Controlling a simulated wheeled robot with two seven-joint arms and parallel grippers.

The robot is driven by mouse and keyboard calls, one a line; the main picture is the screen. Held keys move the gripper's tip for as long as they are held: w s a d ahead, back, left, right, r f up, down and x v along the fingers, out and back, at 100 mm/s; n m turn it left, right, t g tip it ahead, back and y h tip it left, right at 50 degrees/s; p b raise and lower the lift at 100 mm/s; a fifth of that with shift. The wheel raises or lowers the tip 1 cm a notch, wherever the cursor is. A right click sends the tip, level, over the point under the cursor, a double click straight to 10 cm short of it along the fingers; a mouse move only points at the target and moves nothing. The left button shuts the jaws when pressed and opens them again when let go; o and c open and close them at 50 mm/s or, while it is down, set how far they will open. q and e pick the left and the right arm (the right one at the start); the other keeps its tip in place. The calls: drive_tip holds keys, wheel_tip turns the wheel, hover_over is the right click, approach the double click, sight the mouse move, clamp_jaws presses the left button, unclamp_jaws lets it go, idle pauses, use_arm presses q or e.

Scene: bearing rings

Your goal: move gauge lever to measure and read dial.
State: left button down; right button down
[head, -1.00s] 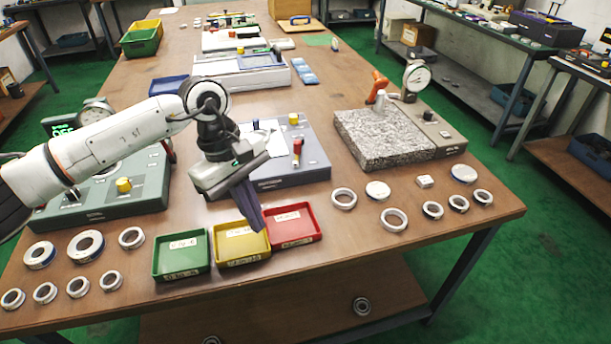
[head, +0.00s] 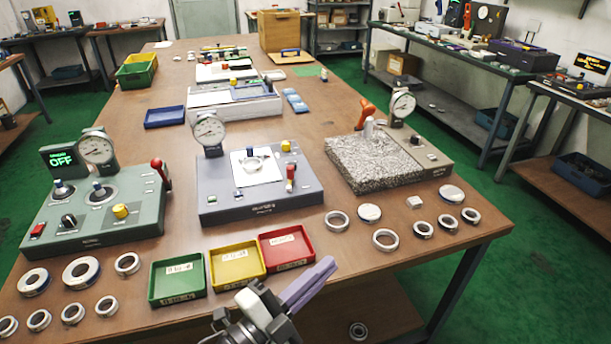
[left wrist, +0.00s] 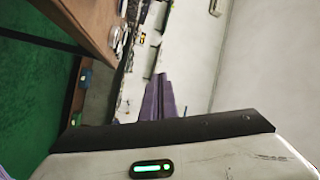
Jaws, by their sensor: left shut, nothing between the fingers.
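The dial's needle is too small to read. A green station (head: 95,232) on the left has a dial (head: 97,148) and a lever with a dark red knob (head: 157,164). My left gripper (head: 330,263) is shut and empty at the table's front edge, well short of the levers. Its purple fingers (left wrist: 158,98) lie together in the left wrist view. My right gripper is not seen.
Green (head: 178,294), yellow (head: 237,278) and red (head: 287,262) trays stand between my gripper and the stations. A granite block (head: 372,172) with an orange handle (head: 366,112) and a dial (head: 402,103) is at right. Loose rings lie left and right.

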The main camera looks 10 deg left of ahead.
use_arm(q)
drive_tip(key=s+a+f+n+g+y, duration=0.1)
drive_tip(key=s+a+f+n+y, duration=0.25)
drive_tip(key=f+n, duration=0.3)
drive_tip(key=s+a+f+n+g+y, duration=0.1)
drive_tip(key=s+a+f+n+y, duration=0.1)
drive_tip(key=a+f+n+y, duration=0.4)
drive_tip(key=s+a+f+n+g, duration=0.4)
drive_tip(key=s+f+n+g, duration=0.1)
drive_tip(key=s+f, duration=0.7)
drive_tip(key=shift+s+f+n, duration=0.35)
drive_tip(key=shift+s+f, duration=0.05)
drive_tip(key=shift+s, duration=0.3)
